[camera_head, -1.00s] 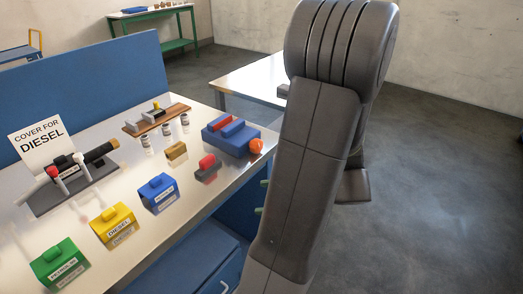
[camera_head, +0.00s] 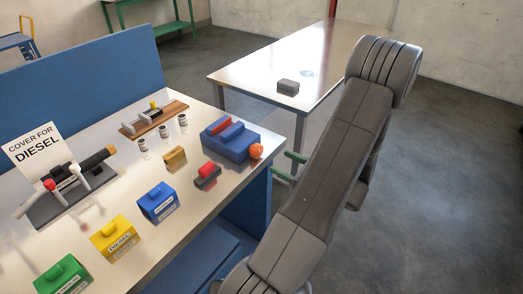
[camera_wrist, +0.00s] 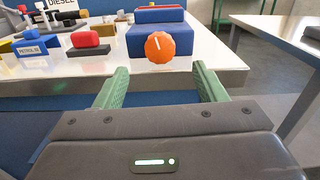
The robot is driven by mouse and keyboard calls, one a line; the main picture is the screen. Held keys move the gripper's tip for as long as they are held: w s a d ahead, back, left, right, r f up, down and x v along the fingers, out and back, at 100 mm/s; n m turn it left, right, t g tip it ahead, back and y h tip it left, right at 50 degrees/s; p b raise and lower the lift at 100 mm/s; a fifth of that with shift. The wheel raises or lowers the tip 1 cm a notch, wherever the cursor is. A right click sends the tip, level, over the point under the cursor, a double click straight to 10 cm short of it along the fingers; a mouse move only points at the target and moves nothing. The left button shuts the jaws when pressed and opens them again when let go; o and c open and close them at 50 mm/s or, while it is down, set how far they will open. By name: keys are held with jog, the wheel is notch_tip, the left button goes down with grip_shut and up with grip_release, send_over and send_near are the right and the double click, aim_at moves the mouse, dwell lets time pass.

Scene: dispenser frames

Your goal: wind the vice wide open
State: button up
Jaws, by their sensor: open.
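The vice is a blue block (camera_head: 226,145) with a slotted top at the right end of the near bench. A red piece (camera_head: 220,127) shows between its blue jaws; whether the vice grips it I cannot tell. An orange round knob (camera_head: 256,151) sits on its right end. In the wrist view the knob (camera_wrist: 160,46) faces me with a white mark upward, in front of the blue vice body (camera_wrist: 138,42). My gripper (camera_wrist: 160,74) is open and empty, its green fingers apart, short of the knob. In the head view my gripper (camera_head: 290,167) is right of the bench edge.
A red-and-grey block (camera_head: 208,175) and a brass block (camera_head: 174,159) lie left of the vice. Blue (camera_head: 158,203), yellow (camera_head: 113,239) and green (camera_head: 63,280) labelled boxes line the bench front. A second table (camera_head: 250,75) with a grey block (camera_head: 288,87) stands behind.

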aim_at(260, 152)
jog(key=p+x, duration=0.1)
jog(key=x, duration=0.8)
jog(key=c, duration=1)
jog(key=shift+o, duration=0.2)
jog(key=shift+f, duration=0.1)
